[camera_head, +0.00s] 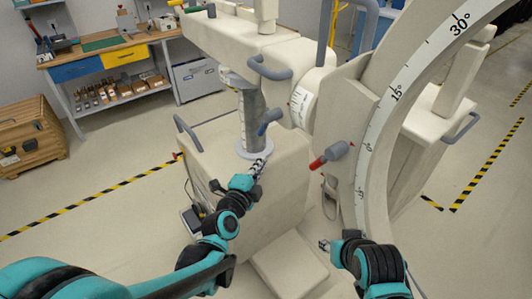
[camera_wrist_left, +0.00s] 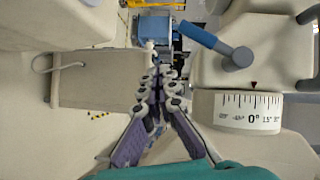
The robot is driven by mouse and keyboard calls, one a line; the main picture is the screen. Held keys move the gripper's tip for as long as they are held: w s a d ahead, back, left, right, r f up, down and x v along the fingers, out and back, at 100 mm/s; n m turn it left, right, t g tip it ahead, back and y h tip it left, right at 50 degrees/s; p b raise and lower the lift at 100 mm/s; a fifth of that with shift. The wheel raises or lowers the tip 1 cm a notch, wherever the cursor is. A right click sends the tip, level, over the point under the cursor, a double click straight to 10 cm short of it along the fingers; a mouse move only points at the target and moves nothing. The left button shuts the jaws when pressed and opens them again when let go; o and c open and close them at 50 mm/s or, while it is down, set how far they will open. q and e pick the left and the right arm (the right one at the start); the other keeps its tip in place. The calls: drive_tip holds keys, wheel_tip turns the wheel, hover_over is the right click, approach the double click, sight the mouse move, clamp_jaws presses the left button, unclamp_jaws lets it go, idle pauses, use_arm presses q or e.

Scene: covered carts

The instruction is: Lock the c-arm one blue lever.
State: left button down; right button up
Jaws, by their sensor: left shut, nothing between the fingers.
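A red-tipped lever (camera_head: 331,155) sticks out beside the white graduated arc (camera_head: 393,95). The cream cart body (camera_head: 275,190) lies under my left arm. A workbench (camera_head: 110,53) stands at the back left and a wooden crate (camera_head: 30,137) at the far left.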

use_arm(q)
drive_tip(key=s+a, duration=0.1)
drive_tip(key=s+f, duration=0.1)
drive_tip(key=s, duration=0.1)
drive_tip(key=s+a+f, duration=0.1)
drive_tip(key=shift+s+a, duration=0.25)
drive_tip(key=shift+a, duration=0.1)
drive_tip(key=s+a+f+n+g+y, duration=0.2)
drive_tip(key=s+a+n+g+y, duration=0.1)
drive_tip(key=s+a+n, duration=0.4)
drive_tip(key=s+a+f+n+g+y+b, duration=0.1)
drive_tip(key=s+a+n+g, duration=0.4)
drive_tip(key=s+n, duration=0.5)
wheel_tip(320, 180, down, 2)
drive_tip(key=a+n+y, duration=0.1)
drive_tip(key=a+n, duration=0.1)
drive_tip(key=shift+a+f+n+y, duration=0.15)
drive_tip(key=shift+f+n+y, duration=0.05)
drive_tip(key=shift+n+y, duration=0.2)
